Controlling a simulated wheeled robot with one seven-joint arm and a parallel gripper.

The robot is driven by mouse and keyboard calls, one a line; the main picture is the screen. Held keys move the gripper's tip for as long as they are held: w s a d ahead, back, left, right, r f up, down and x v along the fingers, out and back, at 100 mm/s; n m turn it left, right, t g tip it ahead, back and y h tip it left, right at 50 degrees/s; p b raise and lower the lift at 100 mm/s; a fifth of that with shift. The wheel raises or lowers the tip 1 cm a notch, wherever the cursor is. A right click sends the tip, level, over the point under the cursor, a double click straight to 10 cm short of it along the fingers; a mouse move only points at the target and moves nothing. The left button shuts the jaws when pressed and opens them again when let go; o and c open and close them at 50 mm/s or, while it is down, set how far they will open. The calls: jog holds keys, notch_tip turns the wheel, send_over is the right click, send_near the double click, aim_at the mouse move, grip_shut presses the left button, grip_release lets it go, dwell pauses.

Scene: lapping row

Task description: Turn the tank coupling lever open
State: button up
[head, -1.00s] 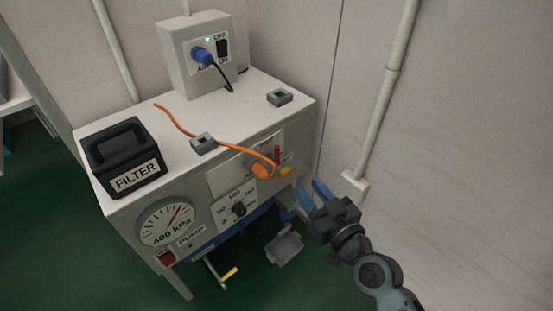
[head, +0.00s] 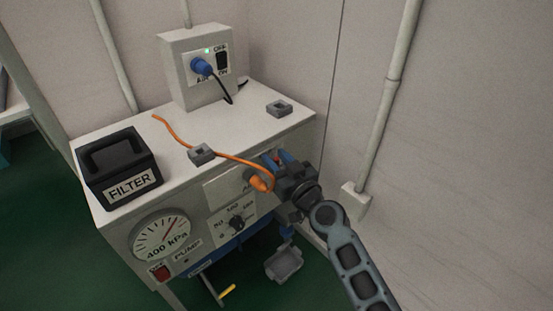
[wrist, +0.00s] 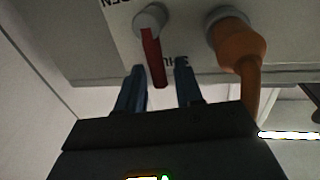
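The red coupling lever (wrist: 153,55) hangs from a grey round hub on the white panel in the wrist view. It points down in that picture, over the "SHUT" lettering; the "OPEN" lettering is at the top, partly cut off. My gripper (wrist: 160,66) is open, with one blue finger on each side of the lever's lower end. Gaps show on both sides, so it does not grip the lever. In the head view, my gripper (head: 277,157) is at the right end of the cabinet front, and its fingers mostly hide the lever.
The orange hose plug (wrist: 238,42) sits right beside the lever in the wrist view; its orange hose (head: 228,157) crosses the cabinet top (head: 240,125). A black filter box (head: 118,168), pressure gauge (head: 160,238) and dial (head: 237,222) are to the left. The wall (head: 455,150) is close on the right.

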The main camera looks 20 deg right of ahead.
jog(key=shift+w, duration=0.15)
jog(key=shift+c, duration=0.2)
grip_shut()
